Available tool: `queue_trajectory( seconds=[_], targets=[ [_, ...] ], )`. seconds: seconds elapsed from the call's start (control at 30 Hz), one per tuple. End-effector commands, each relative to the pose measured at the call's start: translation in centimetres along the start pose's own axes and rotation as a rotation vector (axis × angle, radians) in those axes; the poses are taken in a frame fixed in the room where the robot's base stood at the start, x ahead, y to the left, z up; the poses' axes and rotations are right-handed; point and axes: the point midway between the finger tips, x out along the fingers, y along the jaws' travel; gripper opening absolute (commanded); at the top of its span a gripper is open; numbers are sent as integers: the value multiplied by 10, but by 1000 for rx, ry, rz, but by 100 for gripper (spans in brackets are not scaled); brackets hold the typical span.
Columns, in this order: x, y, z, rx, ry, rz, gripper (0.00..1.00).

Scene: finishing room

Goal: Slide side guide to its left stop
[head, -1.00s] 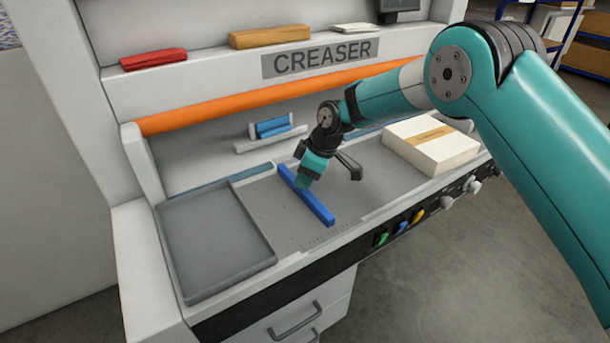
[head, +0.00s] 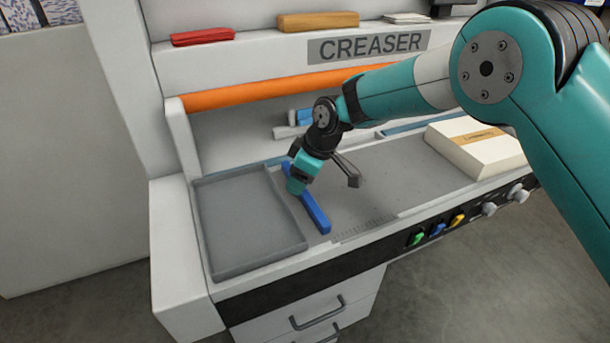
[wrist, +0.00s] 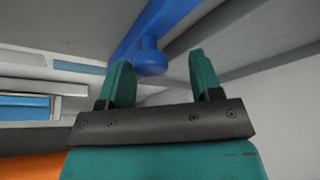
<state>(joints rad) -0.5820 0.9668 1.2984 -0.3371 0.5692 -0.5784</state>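The side guide is a blue bar (head: 316,214) lying front to back on the grey bed, just right of the grey tray. In the wrist view the blue bar (wrist: 172,14) carries a round blue knob (wrist: 151,61). My gripper (head: 297,187) is low over the bar in the head view and hides part of it. In the wrist view the two teal fingers of my gripper (wrist: 160,78) are apart, with the knob between their tips, nearer the left finger. The gripper is not closed on it. Contact with the guide cannot be told.
The grey tray (head: 250,268) lies close left of the guide. A white box (head: 470,155) stands on the right of the bed. An orange bar (head: 240,94) runs along the back. Coloured switches (head: 437,229) line the front edge. The bed right of the guide is clear.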

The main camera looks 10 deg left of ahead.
Motion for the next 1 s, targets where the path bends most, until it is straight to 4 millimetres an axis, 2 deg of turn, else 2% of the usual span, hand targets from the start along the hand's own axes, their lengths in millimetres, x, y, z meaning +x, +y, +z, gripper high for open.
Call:
queue_trajectory(
  seconds=[0.23,0.37,0.47,0.8,1.0],
  targets=[
    [-1,3,3,6,-2,4,58],
    [-9,3,2,6,-1,5,58],
    [-25,4,2,5,1,7,58],
    [-111,3,2,4,1,7,58],
    [-152,2,1,4,0,6,58]
  ],
)
